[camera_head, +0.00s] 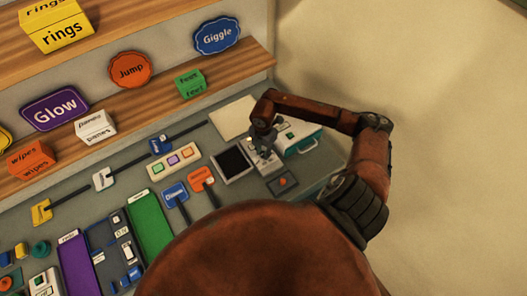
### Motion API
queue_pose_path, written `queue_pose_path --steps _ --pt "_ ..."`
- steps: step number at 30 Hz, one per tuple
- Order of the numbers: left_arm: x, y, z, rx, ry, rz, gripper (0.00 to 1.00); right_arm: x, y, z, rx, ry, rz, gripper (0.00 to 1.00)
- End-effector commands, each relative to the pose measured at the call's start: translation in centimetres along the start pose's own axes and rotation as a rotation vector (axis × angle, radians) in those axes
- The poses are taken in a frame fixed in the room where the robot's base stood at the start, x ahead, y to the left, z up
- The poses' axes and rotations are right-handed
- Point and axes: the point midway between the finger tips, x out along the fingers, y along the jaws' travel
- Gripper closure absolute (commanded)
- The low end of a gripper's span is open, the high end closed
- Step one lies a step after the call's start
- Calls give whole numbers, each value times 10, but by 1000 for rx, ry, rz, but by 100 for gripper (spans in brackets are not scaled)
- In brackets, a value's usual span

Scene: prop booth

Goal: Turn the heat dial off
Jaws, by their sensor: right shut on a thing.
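My right arm bends in from the right, and my right gripper (264,152) points down over a pale grey panel (270,167) on the right part of the counter. The gripper is shut on what seems to be the heat dial, on this panel. The fingers hide most of the dial, so its setting and any label cannot be read. My left gripper is not in view.
A black-square panel (232,163) is just left of the gripper, a teal-and-white box (301,139) just right, and a red-button panel (283,182) in front. Sliders, switches and coloured panels crowd the counter (222,206). Shelves (135,111) with labelled blocks stand behind.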

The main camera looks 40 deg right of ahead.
Motion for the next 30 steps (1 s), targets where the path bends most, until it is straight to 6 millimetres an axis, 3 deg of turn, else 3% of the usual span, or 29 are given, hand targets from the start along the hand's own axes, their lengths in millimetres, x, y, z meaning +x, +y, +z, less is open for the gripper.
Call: queue_pose_path --steps 1,2,9,20,30 --pt "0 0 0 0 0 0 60 -1 1 2 3 -4 2 100" --pt "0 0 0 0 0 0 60 -1 1 2 2 -4 2 77" --pt "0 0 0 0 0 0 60 -1 0 1 0 -2 1 61" --pt "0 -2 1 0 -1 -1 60 -7 1 1 -1 -1 1 61" --pt "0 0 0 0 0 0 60 -71 1 1 -3 -4 4 61"
